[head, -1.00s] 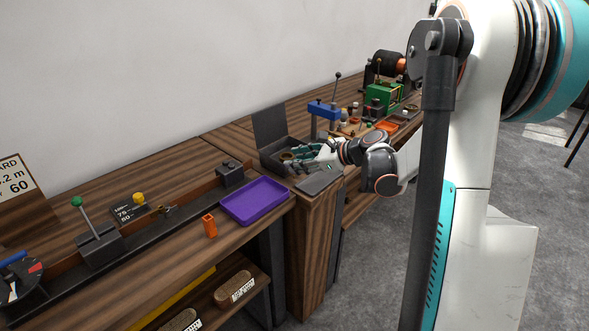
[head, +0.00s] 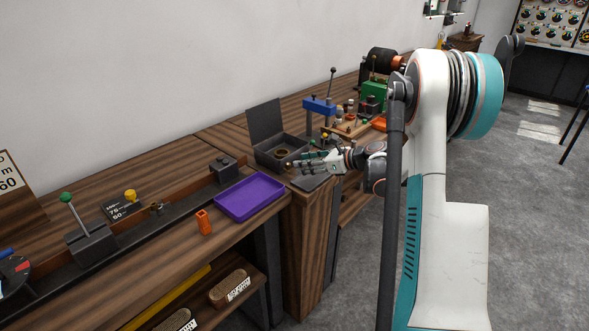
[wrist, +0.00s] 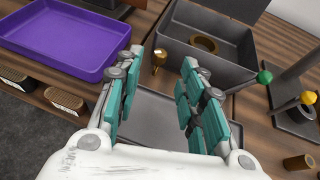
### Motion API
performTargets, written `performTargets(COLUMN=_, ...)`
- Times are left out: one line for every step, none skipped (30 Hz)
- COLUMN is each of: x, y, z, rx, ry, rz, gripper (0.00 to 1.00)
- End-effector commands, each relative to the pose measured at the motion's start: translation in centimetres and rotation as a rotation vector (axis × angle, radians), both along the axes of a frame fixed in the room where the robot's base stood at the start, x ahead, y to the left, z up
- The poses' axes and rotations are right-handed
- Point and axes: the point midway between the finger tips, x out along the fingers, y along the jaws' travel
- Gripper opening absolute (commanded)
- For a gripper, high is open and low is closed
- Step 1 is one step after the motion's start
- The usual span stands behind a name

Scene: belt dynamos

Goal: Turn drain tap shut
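A small brass fitting, which looks like the drain tap (wrist: 159,57), sticks out at the near corner of an open grey box (wrist: 185,52). Its handle position is too small to tell. In the head view my gripper (head: 300,163) is at the box's near right side.
A brass ring (wrist: 203,44) lies in the box. A flat grey tray (wrist: 160,112) lies below my fingers. A purple tray (head: 249,197) is to the left, with an orange block (head: 204,222) near it. A blue press (head: 319,106) and levers with green and yellow knobs stand to the right.

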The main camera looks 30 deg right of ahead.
Motion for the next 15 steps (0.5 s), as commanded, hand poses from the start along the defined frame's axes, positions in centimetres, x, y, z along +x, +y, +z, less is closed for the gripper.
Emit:
performTargets(x=0.8, y=0.5, z=-0.7, rx=0.0, ry=0.0, rz=0.001, gripper=0.36)
performTargets(x=1.2, y=0.8, z=-0.8, rx=0.0, ry=0.0, rz=0.001, gripper=0.36)
performTargets(x=1.8, y=1.1, z=-1.1, rx=0.001, ry=0.0, rz=0.002, gripper=0.36)
performTargets(x=2.1, y=1.3, z=-1.2, rx=0.001, ry=0.0, rz=0.002, gripper=0.36)
performTargets(x=2.4, y=1.5, z=-1.4, rx=0.0, ry=0.0, rz=0.001, gripper=0.36)
performTargets(x=2.8, y=1.7, z=-1.5, rx=0.0, ry=0.0, rz=0.0, gripper=0.36)
performTargets(x=3.0, y=1.8, z=-1.6, rx=0.0, ry=0.0, rz=0.0, gripper=0.36)
performTargets(x=3.3, y=2.0, z=-1.7, rx=0.0, ry=0.0, rz=0.0, gripper=0.36)
performTargets(x=3.5, y=2.2, z=-1.8, rx=0.0, ry=0.0, rz=0.001, gripper=0.36)
performTargets(x=3.6, y=2.3, z=-1.9, rx=0.0, ry=0.0, rz=0.001, gripper=0.36)
performTargets(x=3.8, y=2.3, z=-1.9, rx=-0.001, ry=0.0, rz=0.0, gripper=0.36)
performTargets(x=3.9, y=2.4, z=-1.9, rx=-0.001, ry=0.0, rz=0.0, gripper=0.36)
performTargets(x=4.0, y=2.4, z=-1.9, rx=0.0, ry=0.0, rz=0.0, gripper=0.36)
performTargets(x=4.0, y=2.5, z=-2.0, rx=0.0, ry=0.0, rz=-0.001, gripper=0.36)
performTargets(x=4.0, y=2.5, z=-2.0, rx=0.0, ry=0.0, rz=-0.001, gripper=0.36)
